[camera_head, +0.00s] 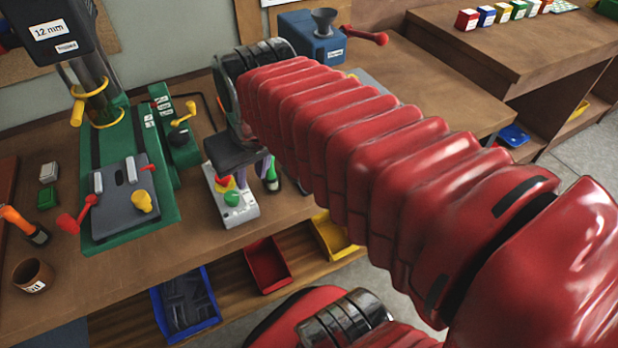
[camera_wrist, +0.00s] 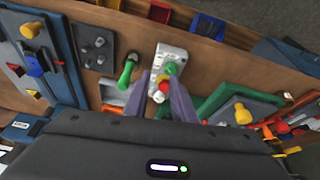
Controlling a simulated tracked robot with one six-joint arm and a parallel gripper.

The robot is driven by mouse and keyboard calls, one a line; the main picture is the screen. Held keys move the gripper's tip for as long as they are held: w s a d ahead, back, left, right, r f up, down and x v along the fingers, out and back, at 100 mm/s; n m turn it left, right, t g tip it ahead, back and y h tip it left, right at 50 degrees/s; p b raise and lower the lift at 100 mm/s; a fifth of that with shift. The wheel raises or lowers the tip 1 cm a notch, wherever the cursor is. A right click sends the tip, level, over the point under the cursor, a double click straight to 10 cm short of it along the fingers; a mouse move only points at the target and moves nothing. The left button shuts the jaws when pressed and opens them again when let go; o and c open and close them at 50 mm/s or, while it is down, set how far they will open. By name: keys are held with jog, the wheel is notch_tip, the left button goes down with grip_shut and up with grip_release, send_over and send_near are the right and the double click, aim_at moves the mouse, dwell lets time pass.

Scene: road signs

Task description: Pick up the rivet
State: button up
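No part is clearly recognisable as a rivet. A small light block (camera_head: 237,208) on the bench carries a red, a yellow and a green piece; it also shows in the wrist view (camera_wrist: 178,54). The green piece (camera_head: 232,198) sits at its front, in the wrist view near the right fingertip (camera_wrist: 172,68). The red piece (camera_head: 224,184) is behind it. My gripper (camera_head: 254,172) is over the block's back end, its purple fingers apart. In the wrist view my gripper (camera_wrist: 160,76) has the red and yellow pieces and a white tip (camera_wrist: 158,97) between its fingers; contact cannot be told.
A green-handled tool (camera_head: 273,184) stands right beside my gripper. A green machine (camera_head: 128,212) with levers is on the left. A blue device (camera_head: 310,45) stands behind. Red (camera_head: 267,265), yellow (camera_head: 333,236) and blue bins (camera_head: 185,304) sit below the bench edge.

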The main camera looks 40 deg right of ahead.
jog(key=d+m+g, duration=0.3)
jog(key=d, duration=1.2)
jog(key=shift+w+d+f+m, duration=0.25)
jog(key=shift+w+d+m, duration=0.05)
jog(key=shift+d, duration=0.05)
jog(key=shift+f, duration=0.15)
jog(key=f, duration=0.8)
jog(key=shift+w+d+f, duration=0.15)
jog(key=shift+w+d, duration=0.1)
jog(key=shift+w, duration=0.15)
jog(key=shift+w+d+f, duration=0.15)
jog(key=shift+f, duration=1.15)
jog(key=shift+w+d+f, duration=0.1)
jog(key=shift+d+f, duration=0.05)
jog(key=shift+f, duration=1.1)
jog(key=shift+c, duration=0.5)
